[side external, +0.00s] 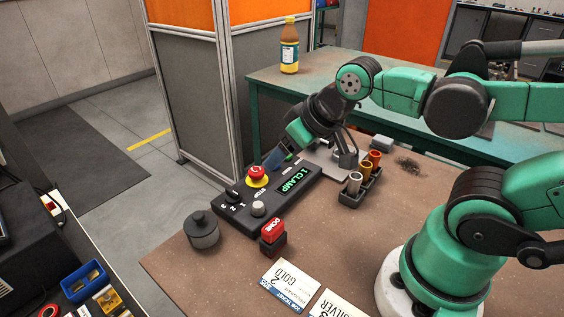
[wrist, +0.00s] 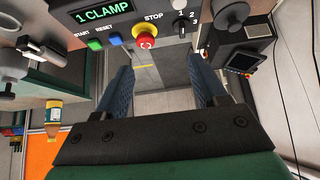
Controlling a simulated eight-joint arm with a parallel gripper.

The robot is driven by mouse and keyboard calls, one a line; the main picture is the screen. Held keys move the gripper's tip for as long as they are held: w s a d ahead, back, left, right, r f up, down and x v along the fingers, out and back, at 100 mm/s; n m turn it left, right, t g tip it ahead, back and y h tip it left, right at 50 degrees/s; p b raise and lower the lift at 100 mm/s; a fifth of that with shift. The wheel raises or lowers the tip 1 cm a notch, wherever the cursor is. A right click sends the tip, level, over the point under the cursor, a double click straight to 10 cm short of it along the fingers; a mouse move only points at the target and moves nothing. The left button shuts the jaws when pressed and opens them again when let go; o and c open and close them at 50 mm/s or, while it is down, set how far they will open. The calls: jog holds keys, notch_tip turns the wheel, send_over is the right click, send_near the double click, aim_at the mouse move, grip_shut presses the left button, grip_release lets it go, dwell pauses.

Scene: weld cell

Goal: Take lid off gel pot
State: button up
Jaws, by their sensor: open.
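The gel pot (side external: 204,238) is a squat dark grey pot at the left edge of the brown table, beside the control box. Its lid (side external: 202,218), with a small knob, sits on top. In the wrist view a dark round shape at the top right, which looks like the lid (wrist: 236,14), is partly cut off by the frame. My gripper (side external: 274,160) is over the far side of the control box, apart from the pot. In the wrist view my gripper's (wrist: 166,88) two blue fingers are spread wide with nothing between them.
The control box (side external: 268,197) reads "1 CLAMP" and has a red STOP button (side external: 257,174). A red-topped stamp (side external: 272,232), cards (side external: 290,279) and a rack of cylinders (side external: 362,187) stand nearby. A bottle (side external: 289,48) is on the green table behind. The table's front left is clear.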

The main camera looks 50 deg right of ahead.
jog(key=w+a+n+g, duration=0.1)
jog(key=w+a+g, duration=0.3)
jog(key=w+a, duration=0.2)
jog(key=g, duration=0.3)
send_over(198, 214)
jog(key=f, duration=0.3)
jog(key=shift+s+d+f+n, duration=0.2)
jog(key=shift+d+n, duration=0.1)
jog(key=shift+n, duration=0.1)
jog(key=shift+w+a+f, duration=0.15)
jog(key=shift+a+f, duration=0.2)
jog(key=shift+f, duration=2.85)
grip_shut()
